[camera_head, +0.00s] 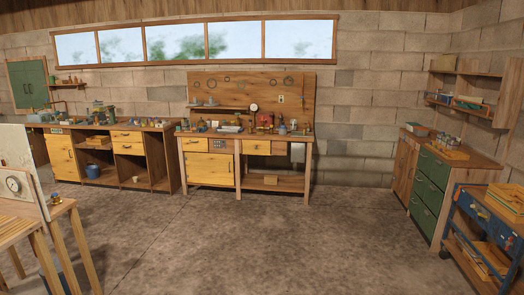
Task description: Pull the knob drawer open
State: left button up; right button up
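Several shut drawers are in view, all at a distance. The middle workbench has a yellow drawer (194,144) at its upper left and another yellow drawer (256,147) at its upper right. The left workbench has a yellow drawer (127,136) below its top. The right cabinet has a stack of green drawers (428,179). The handles are too small to tell which drawer is the knob drawer. Neither of my grippers is in view.
Wide bare concrete floor (220,235) lies before the benches. A wooden table (55,207) with a dial-bearing panel stands at near left. A blue cart (481,224) stands at near right. A blue bucket (92,171) is under the left bench.

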aim_at(250, 146)
jog(key=i, duration=5.85)
jog(key=i+z, duration=0.25)
jog(key=i, duration=1.15)
jog(key=j, duration=0.1)
